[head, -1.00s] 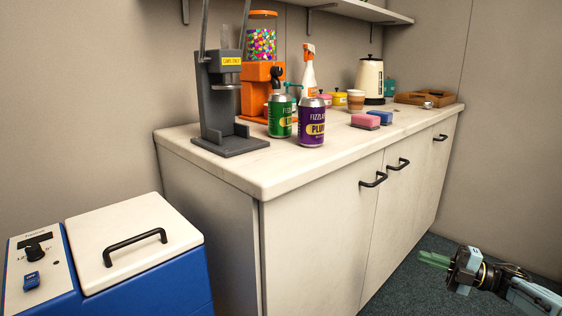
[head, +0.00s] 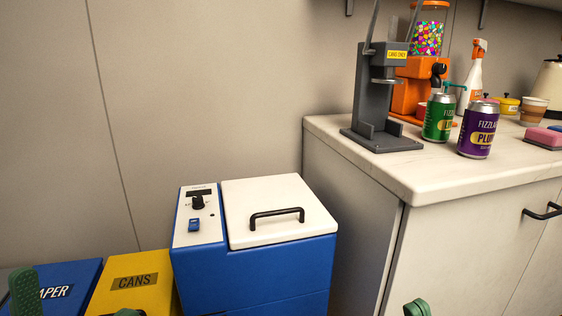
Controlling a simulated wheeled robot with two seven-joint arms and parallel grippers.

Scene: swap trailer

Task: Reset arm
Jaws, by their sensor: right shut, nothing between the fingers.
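My right gripper (head: 417,308) shows only as a green fingertip at the bottom edge, in front of the counter cabinet. It is shut and holds nothing. The rest of it is below the picture. At the lower left, a ribbed green piece (head: 24,292) stands in front of the blue paper bin (head: 62,274). A smaller green piece (head: 128,312) shows at the bottom edge in front of the yellow cans bin (head: 138,291). These look like fingertips of my left gripper, cut off by the frame, so I cannot tell its state.
A blue box with a white handled lid (head: 277,192) stands left of the counter (head: 440,166). The counter bears a grey can crusher (head: 372,105), green can (head: 438,118), purple can (head: 478,132), orange dispenser (head: 411,92), spray bottle (head: 474,78) and pink sponge (head: 544,138).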

